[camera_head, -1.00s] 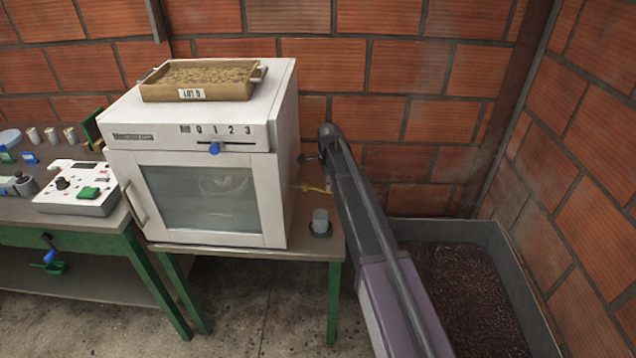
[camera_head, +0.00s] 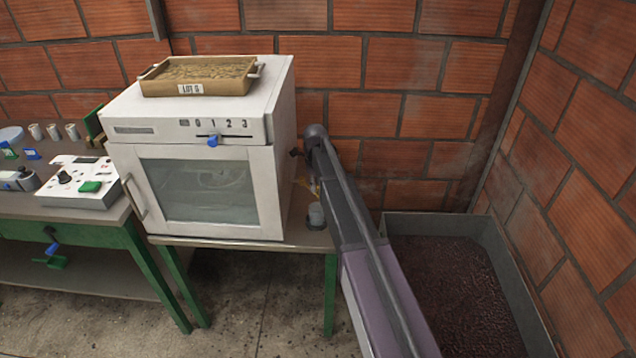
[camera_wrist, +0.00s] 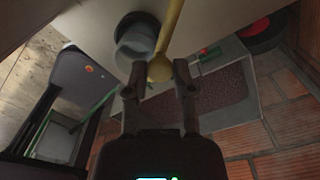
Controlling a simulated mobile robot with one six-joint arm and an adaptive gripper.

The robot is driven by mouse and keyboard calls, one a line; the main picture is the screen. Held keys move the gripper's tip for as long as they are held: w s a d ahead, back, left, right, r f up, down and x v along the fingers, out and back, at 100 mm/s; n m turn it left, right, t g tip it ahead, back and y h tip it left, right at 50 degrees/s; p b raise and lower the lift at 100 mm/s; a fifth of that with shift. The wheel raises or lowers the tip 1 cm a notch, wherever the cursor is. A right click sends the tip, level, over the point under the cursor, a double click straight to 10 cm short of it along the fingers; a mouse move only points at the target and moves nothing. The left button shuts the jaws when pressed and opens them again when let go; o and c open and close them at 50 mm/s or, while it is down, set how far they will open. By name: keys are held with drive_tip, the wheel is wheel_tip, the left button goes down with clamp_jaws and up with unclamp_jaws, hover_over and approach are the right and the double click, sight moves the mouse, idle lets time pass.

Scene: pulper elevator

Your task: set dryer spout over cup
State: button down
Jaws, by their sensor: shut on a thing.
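The dryer (camera_head: 215,180) is a white box with a glass door, standing on a green-legged table. Its yellow spout (camera_head: 313,187) sticks out of the right side and is partly hidden by my arm. In the wrist view the spout (camera_wrist: 170,30) is a yellow rod with a rounded end. My gripper (camera_wrist: 158,76) is shut on the spout's end, which sits between the fingertips. The small grey cup (camera_head: 317,215) stands on the table corner, partly covered by my arm. In the wrist view the cup (camera_wrist: 136,40) is just left of the rod, and their outlines meet.
A wooden tray (camera_head: 200,78) of beans sits on the dryer. A bench with a white device (camera_head: 82,185) stands at left. Brick walls close the back and right. A grey bin (camera_head: 525,280) of dark red beans stands right of the table.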

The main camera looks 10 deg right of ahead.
drive_tip(key=shift+s+a+m, duration=0.15)
drive_tip(key=shift+a+m, duration=0.75)
drive_tip(key=shift+m, duration=0.4)
drive_tip(key=shift+c, duration=2.2)
unclamp_jaws()
drive_tip(key=shift+s, duration=0.1)
drive_tip(key=shift+s, duration=0.1)
drive_tip(key=shift+r, duration=0.15)
wheel_tip(320, 180, up, 9)
drive_tip(key=p, duration=0.9)
drive_tip(key=shift+r+p, duration=0.4)
drive_tip(key=shift+p, duration=0.2)
